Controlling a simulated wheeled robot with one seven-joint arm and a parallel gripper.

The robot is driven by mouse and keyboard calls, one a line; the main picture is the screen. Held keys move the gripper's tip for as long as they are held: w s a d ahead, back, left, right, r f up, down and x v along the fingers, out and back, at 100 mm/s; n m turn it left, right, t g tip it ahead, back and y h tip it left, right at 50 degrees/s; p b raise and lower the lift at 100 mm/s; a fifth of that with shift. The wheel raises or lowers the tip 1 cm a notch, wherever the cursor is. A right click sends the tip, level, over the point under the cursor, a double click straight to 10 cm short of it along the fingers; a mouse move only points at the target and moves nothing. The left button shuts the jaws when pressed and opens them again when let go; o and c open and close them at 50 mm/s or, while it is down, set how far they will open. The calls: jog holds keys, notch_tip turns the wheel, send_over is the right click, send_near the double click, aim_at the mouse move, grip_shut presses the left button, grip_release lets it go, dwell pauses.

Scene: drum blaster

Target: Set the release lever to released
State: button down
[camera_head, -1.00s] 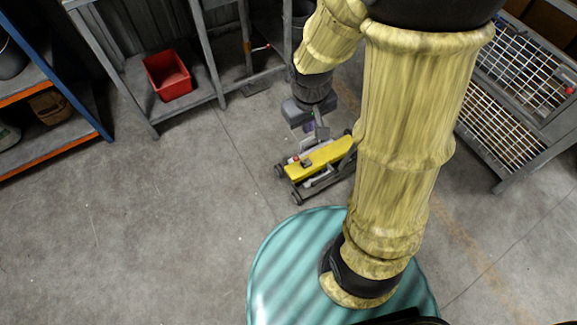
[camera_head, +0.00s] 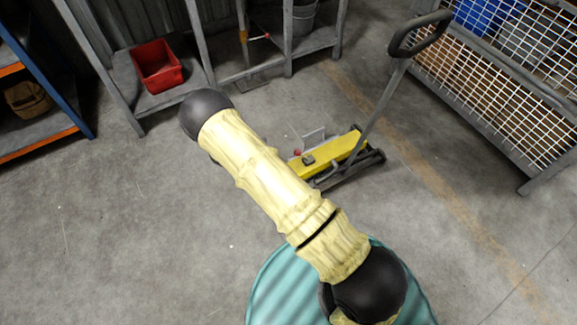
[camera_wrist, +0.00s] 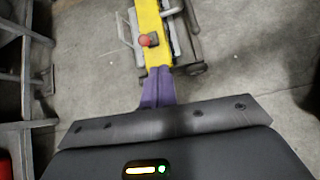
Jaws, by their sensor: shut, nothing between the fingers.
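A low yellow and grey wheeled machine (camera_head: 345,150) with a long upright handle (camera_head: 383,93) stands on the floor. In the wrist view its yellow body (camera_wrist: 152,20) carries a red knob (camera_wrist: 148,40) on a dark block. A thin grey wire bracket (camera_wrist: 124,30) sticks out to the left; it also shows in the head view (camera_head: 314,136). I cannot tell which part is the release lever. My gripper (camera_wrist: 158,70) has purple fingers, shut and empty, pointing at the near end of the yellow body. Whether they touch it is unclear. My arm hides the gripper in the head view.
A grey bench with a red bin (camera_head: 157,66) stands at the back left. A blue and orange shelf (camera_head: 40,145) is at the far left. A wire mesh cage (camera_head: 490,85) is at the right. The grey floor between is clear.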

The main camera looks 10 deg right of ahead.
notch_tip(320, 180, down, 8)
jog(key=w+a+n+t+b, duration=0.1)
jog(key=a+n+t, duration=0.1)
jog(key=n, duration=0.1)
jog(key=shift+r+h+b, duration=0.15)
jog(key=shift+h+b, duration=0.15)
jog(key=shift+b, duration=0.05)
jog(key=shift+w, duration=0.1)
jog(key=d+r+b+x, duration=0.1)
jog(key=r+b+x, duration=0.1)
jog(key=b+x, duration=0.5)
jog(key=x, duration=0.6)
jog(key=shift+w+d+r, duration=0.2)
jog(key=shift+w+r, duration=0.15)
jog(key=shift+a+r, duration=0.1)
jog(key=shift+p, duration=0.35)
